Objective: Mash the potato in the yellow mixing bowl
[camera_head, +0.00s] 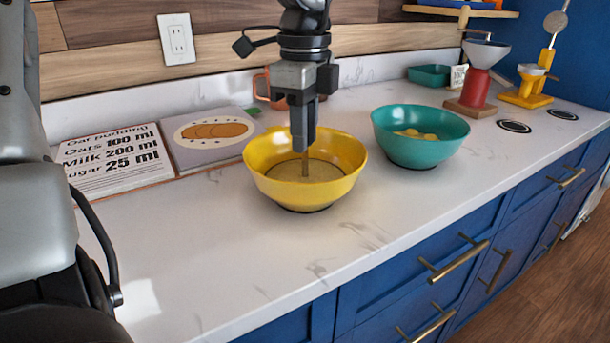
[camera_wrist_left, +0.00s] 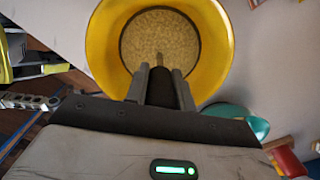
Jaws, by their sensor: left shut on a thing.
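The yellow mixing bowl (camera_head: 265,185) stands upright on the white counter; its yellow wall (camera_wrist_left: 104,50) also fills the top of the left wrist view. Inside, a flat, round, speckled tan surface (camera_wrist_left: 150,32) looks like potato, with a dark ring around it. My left gripper (camera_head: 303,146) is over the bowl, pointing down, shut on the masher's handle. The masher's thin shaft (camera_head: 305,168) runs down from the fingers to the tan surface. The masher's lower end cannot be made out. My right gripper is not in view.
A teal bowl (camera_head: 415,150) with yellow pieces stands right of the yellow bowl. A recipe board (camera_head: 115,158) and picture board (camera_head: 210,140) lie at left. An orange mug (camera_head: 262,85) is behind; a red grinder (camera_head: 476,88) stands farther right. The front counter is clear.

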